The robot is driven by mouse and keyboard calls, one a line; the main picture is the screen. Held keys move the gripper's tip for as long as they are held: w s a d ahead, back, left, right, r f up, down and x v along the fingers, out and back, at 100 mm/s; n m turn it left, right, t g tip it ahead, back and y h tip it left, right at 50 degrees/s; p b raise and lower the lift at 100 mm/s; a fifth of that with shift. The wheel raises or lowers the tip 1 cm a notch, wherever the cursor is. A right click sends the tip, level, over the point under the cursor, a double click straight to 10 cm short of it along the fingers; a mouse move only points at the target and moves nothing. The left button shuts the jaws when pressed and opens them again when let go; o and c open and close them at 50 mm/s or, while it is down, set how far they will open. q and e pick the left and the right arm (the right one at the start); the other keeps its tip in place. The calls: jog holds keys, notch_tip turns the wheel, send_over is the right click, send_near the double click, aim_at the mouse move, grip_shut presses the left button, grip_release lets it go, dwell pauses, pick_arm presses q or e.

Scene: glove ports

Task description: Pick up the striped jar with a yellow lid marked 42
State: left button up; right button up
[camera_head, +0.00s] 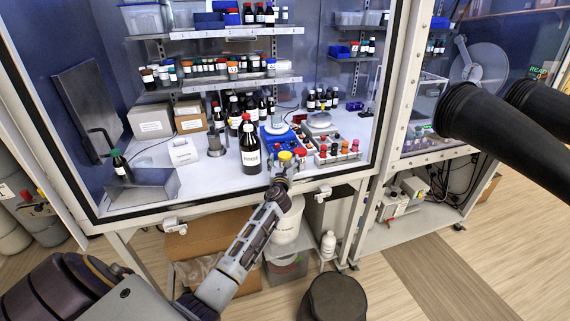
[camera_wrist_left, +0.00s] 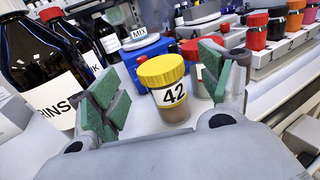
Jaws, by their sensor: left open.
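The jar with a yellow lid marked 42 (camera_wrist_left: 172,97) stands upright on the white bench in the left wrist view. Its label faces me; the body below looks brownish, and I cannot make out stripes. In the head view its yellow lid (camera_head: 285,156) shows at the bench's front, just beyond my left gripper (camera_head: 281,181). In the left wrist view my left gripper (camera_wrist_left: 160,88) is open, with green-padded fingers on either side of the view of the jar. I see no finger contact. My right gripper is not in view.
A red-lidded jar (camera_wrist_left: 193,50) stands close behind, partly hidden by the right-hand finger. A large dark bottle (camera_head: 249,150) stands to the left. A rack of small colored-lid bottles (camera_head: 338,158) is to the right, a blue device (camera_head: 277,138) behind. Black sleeves (camera_head: 505,108) jut in at right.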

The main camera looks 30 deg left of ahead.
pick_arm(q)
jog(key=shift+x, duration=1.2)
jog(key=c, duration=1.1)
